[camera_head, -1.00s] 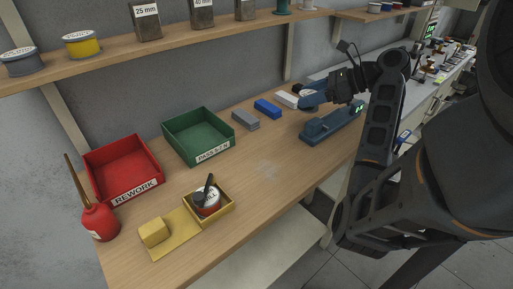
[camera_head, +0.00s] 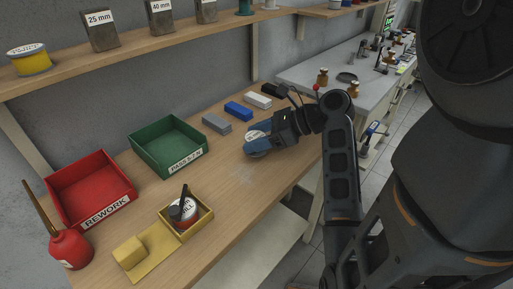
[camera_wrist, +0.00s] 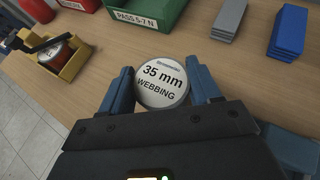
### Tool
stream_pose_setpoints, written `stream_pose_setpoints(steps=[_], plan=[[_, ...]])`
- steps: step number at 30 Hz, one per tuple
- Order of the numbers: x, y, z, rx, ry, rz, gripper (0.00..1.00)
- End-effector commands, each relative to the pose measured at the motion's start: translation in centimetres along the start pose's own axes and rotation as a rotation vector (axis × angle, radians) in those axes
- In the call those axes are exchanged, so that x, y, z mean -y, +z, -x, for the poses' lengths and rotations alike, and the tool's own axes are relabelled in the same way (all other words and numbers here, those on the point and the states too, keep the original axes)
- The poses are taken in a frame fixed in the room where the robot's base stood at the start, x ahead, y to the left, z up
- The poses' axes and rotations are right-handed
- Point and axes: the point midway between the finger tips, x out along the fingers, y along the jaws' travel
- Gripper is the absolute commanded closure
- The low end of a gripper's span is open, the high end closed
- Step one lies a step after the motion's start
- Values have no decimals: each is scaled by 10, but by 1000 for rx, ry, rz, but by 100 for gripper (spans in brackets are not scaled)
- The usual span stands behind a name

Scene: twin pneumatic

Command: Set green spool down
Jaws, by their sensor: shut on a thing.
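My gripper (camera_head: 256,145) is shut on a round spool (camera_wrist: 162,83), whose white end face reads "35 mm WEBBING". Its blue fingers press on the left and right sides of the spool in the wrist view. In the head view the spool's white face (camera_head: 258,135) shows between the fingers, low over the bench. I cannot tell whether it touches the wood. Its rim colour is hard to make out. A spool with a green body (camera_head: 245,8) stands on the upper shelf, its top cut off by the picture.
The bench (camera_head: 235,182) is clear left of and in front of my gripper. Grey (camera_head: 216,122), blue (camera_head: 238,111) and white (camera_head: 258,100) blocks lie behind it. A green bin (camera_head: 168,146), red bin (camera_head: 90,190), yellow box (camera_head: 205,222) and red oil can (camera_head: 70,248) stand left.

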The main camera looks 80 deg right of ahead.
Motion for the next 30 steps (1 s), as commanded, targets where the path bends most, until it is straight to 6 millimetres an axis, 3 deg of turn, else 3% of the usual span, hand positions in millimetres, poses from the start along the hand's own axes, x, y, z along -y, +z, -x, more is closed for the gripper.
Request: stream_pose_setpoints(steps=[8,18,19,26,30], plan=[[0,-31,-17,0,0,-4,73],[0,-33,-18,0,1,0,73],[0,-34,-18,-1,1,0,36],[0,-34,-18,-1,1,0,14],[0,-34,-18,-1,1,0,12]])
